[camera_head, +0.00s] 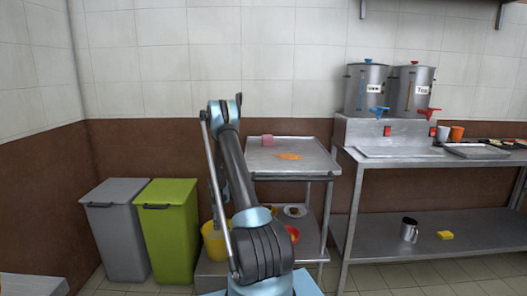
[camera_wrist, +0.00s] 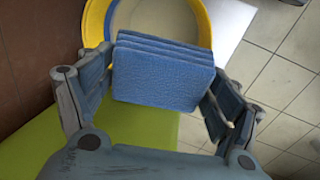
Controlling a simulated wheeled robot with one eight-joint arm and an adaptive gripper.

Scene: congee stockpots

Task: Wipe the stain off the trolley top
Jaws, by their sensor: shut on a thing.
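The trolley (camera_head: 316,166) stands right of my arm. An orange stain (camera_head: 289,156) lies on the middle of its steel top. A small pink block (camera_head: 267,140) sits near the top's back left corner. In the wrist view, my gripper (camera_wrist: 160,84) is shut on a folded blue cloth (camera_wrist: 162,75), with a finger at each side. The cloth is held above the green bin and beside a yellow bucket (camera_wrist: 96,18). In the head view my arm hides the gripper and the cloth.
A grey bin (camera_head: 116,235) and a green bin (camera_head: 168,225) stand at left. The yellow bucket and a red bowl (camera_head: 292,233) are on the trolley's lower shelf. A steel counter (camera_head: 400,160) with two urns stands close at right.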

